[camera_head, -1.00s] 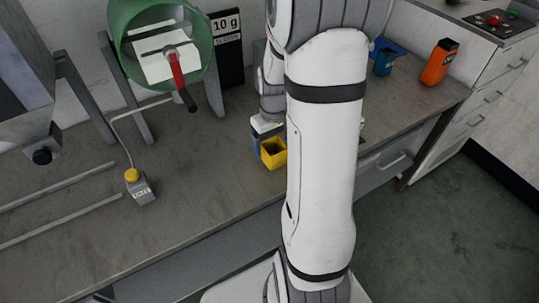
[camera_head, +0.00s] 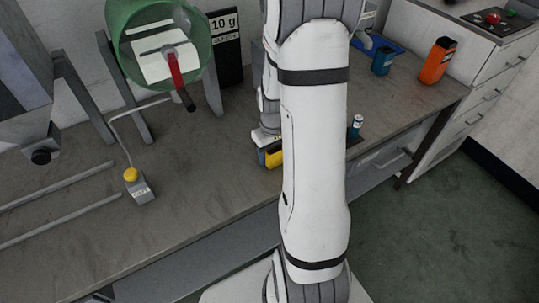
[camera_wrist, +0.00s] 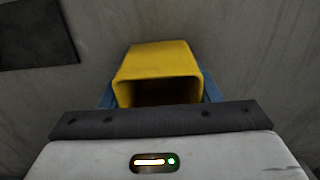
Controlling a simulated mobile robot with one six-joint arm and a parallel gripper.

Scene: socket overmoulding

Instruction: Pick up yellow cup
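The yellow cup (camera_head: 274,157) is on the workbench in the head view, mostly hidden behind my arm. In the wrist view the yellow cup (camera_wrist: 157,62) is centred just ahead of my gripper, its dark square opening facing the camera. My gripper (camera_head: 265,152) is low at the cup, partly hidden by my arm. Its blue fingers show on both sides of the cup in the wrist view, very close to its walls. I cannot tell whether they press on it.
A blue cup (camera_head: 382,61) and an orange container (camera_head: 438,60) stand at the back right of the bench (camera_head: 215,205). A green drum (camera_head: 195,45) and a yellow-button box (camera_head: 139,188) are left.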

